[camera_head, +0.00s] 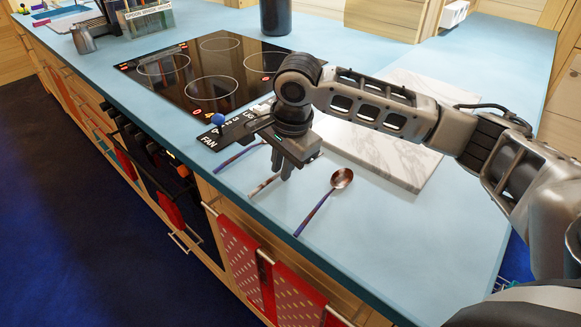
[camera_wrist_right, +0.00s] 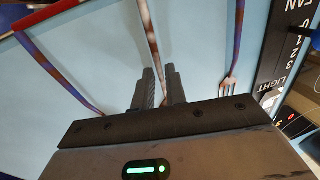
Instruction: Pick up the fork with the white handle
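A utensil with a whitish and reddish-brown handle (camera_head: 262,187) lies on the blue counter in the middle of three utensils. It also shows in the right wrist view (camera_wrist_right: 151,35), where its far part runs down between my fingers, and its head is hidden there. My right gripper (camera_head: 283,173) points down over this utensil. In the right wrist view its fingers (camera_wrist_right: 162,80) stand a little apart, one on each side of the utensil, with a narrow gap. My left gripper is not in view.
A spoon (camera_head: 322,203) with a blue and red handle lies to the right. A purple-handled fork (camera_wrist_right: 229,82) lies on the other side, near the cooktop (camera_head: 205,72) and its control panel. A marble board (camera_head: 385,160) lies behind. The counter edge is close in front.

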